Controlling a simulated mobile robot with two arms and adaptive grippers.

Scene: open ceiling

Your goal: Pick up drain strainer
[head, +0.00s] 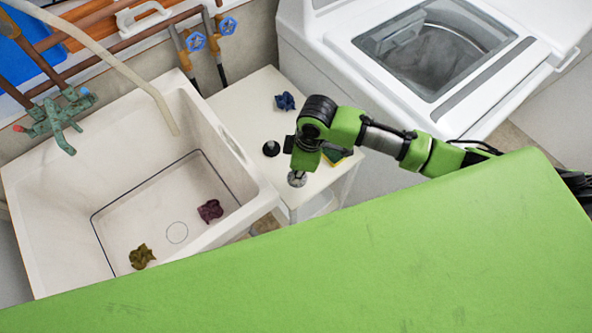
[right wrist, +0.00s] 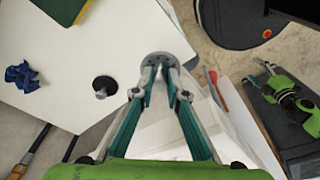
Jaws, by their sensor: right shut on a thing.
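The drain strainer (head: 297,179) is a small round grey metal disc below the end of my right arm, near the front corner of the white side table. In the right wrist view the strainer (right wrist: 160,59) sits at the fingertips, its perforated face partly visible. My right gripper (right wrist: 160,70) is shut on it and holds it above the table's edge. In the head view the right gripper's fingers are mostly hidden by the wrist. My left gripper is not in view.
The white side table (head: 244,112) carries a black stopper (head: 271,148), a crumpled blue cloth (head: 285,101) and a green-yellow sponge (head: 335,156). A sink (head: 60,190) at left holds a purple cloth (head: 210,211) and an olive cloth (head: 142,257). A washing machine (head: 340,70) stands behind right.

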